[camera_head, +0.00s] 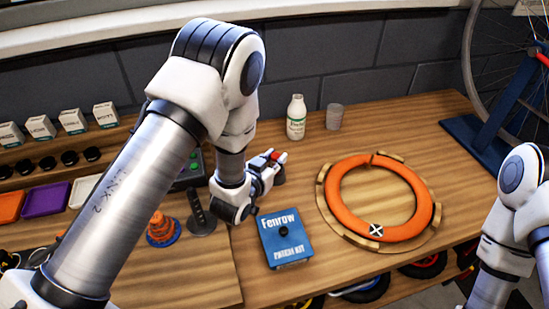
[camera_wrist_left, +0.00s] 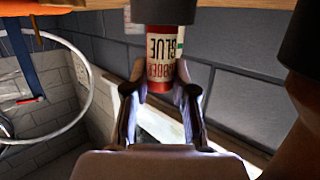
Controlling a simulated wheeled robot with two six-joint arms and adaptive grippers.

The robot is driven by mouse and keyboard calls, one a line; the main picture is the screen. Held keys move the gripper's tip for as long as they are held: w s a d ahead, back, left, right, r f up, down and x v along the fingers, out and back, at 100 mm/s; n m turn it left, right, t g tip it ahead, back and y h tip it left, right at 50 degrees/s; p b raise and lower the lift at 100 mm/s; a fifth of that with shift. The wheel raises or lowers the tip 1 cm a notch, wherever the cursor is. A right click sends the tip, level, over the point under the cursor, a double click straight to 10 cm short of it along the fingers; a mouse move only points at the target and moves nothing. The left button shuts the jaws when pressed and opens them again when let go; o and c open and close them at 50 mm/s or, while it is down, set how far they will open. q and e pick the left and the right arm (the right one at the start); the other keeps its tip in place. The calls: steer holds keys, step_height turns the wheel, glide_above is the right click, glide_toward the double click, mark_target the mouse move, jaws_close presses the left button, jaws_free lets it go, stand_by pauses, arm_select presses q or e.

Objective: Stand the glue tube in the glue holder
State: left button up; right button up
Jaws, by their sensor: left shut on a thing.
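The glue tube (camera_wrist_left: 162,65) is red with a pale label reading rubber glue, upside down in the left wrist view. My left gripper (camera_wrist_left: 161,88) is shut on it; in the head view this gripper (camera_head: 268,165) is low over the middle of the bench, with a bit of red between its fingers. A dark round cup (camera_wrist_left: 166,8), which looks like the glue holder, meets the bench end of the tube in the wrist view. In the head view a dark part of it (camera_head: 278,175) shows beside the fingers. I cannot tell how deep the tube sits in it.
A blue patch kit box (camera_head: 286,250) lies just in front of the gripper. An orange tyre (camera_head: 338,205) on a wooden ring is to the right. A white bottle (camera_head: 296,118) and grey cup (camera_head: 334,117) stand behind. An orange cone-shaped stack (camera_head: 162,229) is to the left.

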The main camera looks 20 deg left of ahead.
arm_select(q)
steer(key=shift+f, duration=0.3)
steer(key=o, duration=1)
steer(key=v, duration=0.7)
steer(key=shift+s+r, duration=0.1)
steer(key=shift+s, duration=0.15)
